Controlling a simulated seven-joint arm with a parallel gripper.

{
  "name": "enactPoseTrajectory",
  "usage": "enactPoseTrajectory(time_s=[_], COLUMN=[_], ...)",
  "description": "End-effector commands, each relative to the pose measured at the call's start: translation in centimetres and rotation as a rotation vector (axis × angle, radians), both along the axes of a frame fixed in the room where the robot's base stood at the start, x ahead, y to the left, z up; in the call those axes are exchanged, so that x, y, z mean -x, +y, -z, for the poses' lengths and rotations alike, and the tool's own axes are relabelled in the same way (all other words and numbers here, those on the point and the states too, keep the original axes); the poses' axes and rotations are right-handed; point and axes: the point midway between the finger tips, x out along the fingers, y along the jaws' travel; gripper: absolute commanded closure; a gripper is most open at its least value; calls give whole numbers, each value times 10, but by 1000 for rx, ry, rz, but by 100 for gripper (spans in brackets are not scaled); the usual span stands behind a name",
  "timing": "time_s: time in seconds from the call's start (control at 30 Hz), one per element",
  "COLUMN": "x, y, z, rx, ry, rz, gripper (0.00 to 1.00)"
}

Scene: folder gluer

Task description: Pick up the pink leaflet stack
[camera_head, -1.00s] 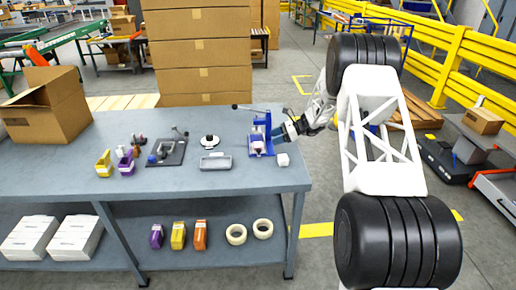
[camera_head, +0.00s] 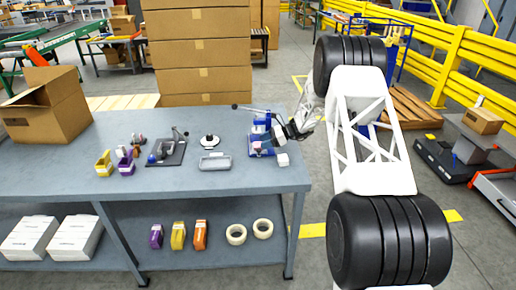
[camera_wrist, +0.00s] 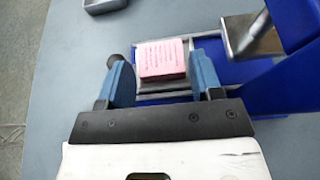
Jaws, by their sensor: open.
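The pink leaflet stack (camera_wrist: 162,60) is a small pink block with printed lines on top. In the wrist view it lies on a metal plate of a blue device (camera_wrist: 270,85). My gripper (camera_wrist: 161,76) is open, with one blue finger on each side of the stack's near part. A gap shows on each side, and I see no contact. In the head view my gripper (camera_head: 277,136) is at the blue device (camera_head: 262,122) near the bench's right end.
The blue device's upright and metal arm (camera_wrist: 250,35) stand close to the right finger. A white cube (camera_head: 283,159) sits at the bench (camera_head: 210,183) edge. A grey tray (camera_head: 215,162) and a black-based tool (camera_head: 167,152) lie to the left.

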Motion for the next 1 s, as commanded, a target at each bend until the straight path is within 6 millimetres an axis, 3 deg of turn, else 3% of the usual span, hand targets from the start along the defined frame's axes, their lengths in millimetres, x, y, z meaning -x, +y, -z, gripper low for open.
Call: enactPoseTrajectory(time_s=[0.2,0.73,0.9,1.0], x=[0,0,0,0], y=[12,12,12,12], z=[5,4,4,4], rx=[0,0,0,0], ry=[0,0,0,0], rz=[0,0,0,0], gripper=[40,40,66,74])
